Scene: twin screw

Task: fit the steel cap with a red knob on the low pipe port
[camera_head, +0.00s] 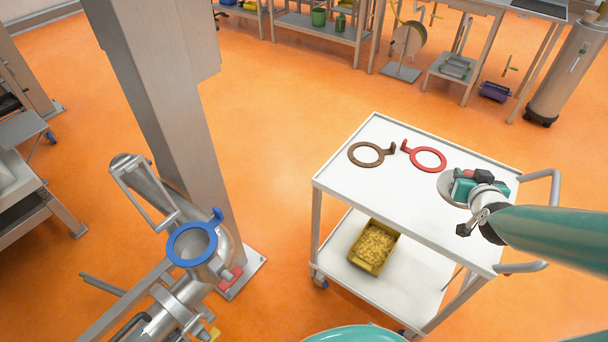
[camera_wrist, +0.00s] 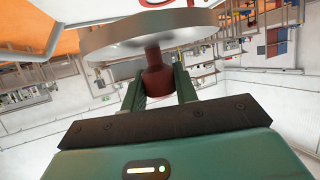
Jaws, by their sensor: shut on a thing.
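The steel cap (camera_head: 446,186) is a round, flat disc over the right part of the white trolley top. It also shows in the wrist view (camera_wrist: 150,32), with its dark red knob (camera_wrist: 157,78) between my fingers. My gripper (camera_head: 465,188) is shut on the knob; it also shows in the wrist view (camera_wrist: 159,88). I cannot tell whether the cap touches the trolley. At lower left is a steel pipe port with an upward-facing mouth and a blue ring (camera_head: 176,252) with a tab around it. No cap covers this mouth. My gripper is far to its right.
The white trolley (camera_head: 340,188) carries a brown ring (camera_head: 356,158) and a red ring (camera_head: 431,166). A yellow bin (camera_head: 368,263) sits on its lower shelf. A steel column (camera_head: 150,90) stands behind the port. Open orange floor (camera_head: 275,190) lies between column and trolley.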

